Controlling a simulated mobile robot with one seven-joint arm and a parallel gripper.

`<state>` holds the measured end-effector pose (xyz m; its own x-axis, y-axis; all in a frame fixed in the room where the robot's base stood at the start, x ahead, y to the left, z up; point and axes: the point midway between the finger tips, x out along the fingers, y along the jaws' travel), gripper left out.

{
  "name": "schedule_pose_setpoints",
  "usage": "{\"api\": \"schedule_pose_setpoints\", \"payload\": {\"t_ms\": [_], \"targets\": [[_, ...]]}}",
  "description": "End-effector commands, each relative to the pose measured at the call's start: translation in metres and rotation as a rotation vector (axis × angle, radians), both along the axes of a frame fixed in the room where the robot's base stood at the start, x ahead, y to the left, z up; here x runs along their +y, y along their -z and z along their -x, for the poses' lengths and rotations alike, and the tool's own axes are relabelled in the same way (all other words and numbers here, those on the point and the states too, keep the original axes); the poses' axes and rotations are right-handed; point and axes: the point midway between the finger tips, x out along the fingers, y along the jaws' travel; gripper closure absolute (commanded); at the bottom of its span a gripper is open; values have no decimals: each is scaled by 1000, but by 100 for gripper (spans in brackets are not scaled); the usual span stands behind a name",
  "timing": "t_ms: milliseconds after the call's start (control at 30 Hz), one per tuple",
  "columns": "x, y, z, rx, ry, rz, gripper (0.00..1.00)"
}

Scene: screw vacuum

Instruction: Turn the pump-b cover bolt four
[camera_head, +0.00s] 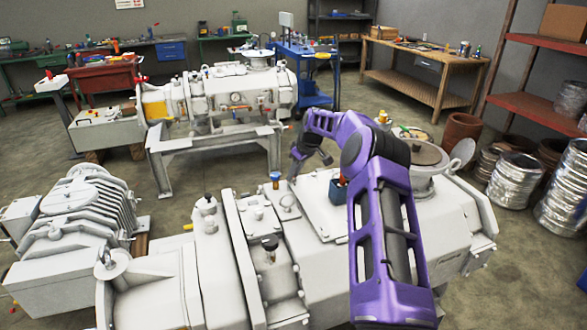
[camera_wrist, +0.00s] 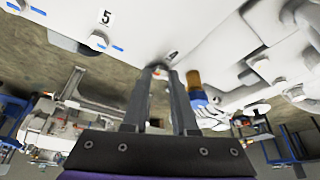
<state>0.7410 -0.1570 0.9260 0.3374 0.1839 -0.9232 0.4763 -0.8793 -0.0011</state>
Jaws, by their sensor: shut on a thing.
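In the wrist view my gripper (camera_wrist: 158,74) reaches up to the edge of the pale pump cover (camera_wrist: 150,25). Its two long dark fingers are closed together at the tips around a small bolt head (camera_wrist: 157,69), mostly hidden between them. A label beside the tips, partly visible, looks like a 4. A clear label 5 (camera_wrist: 105,18) sits to the left, near another bolt (camera_wrist: 18,6). In the head view my purple arm bends over the large pale pump (camera_head: 330,270) to its far side; the fingertips and the bolt cannot be made out there.
A brown and blue fitting (camera_wrist: 194,80) stands just right of my fingers, with larger bolts (camera_wrist: 262,66) beyond. A second pump (camera_head: 230,95) stands behind, with floor between.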

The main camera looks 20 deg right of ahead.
Motion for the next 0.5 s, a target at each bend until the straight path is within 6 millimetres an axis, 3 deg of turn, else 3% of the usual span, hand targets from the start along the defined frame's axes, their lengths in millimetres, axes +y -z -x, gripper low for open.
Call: {"api": "schedule_pose_setpoints", "payload": {"t_ms": [500], "targets": [[-3,2,-2,2,-310,1,100]]}}
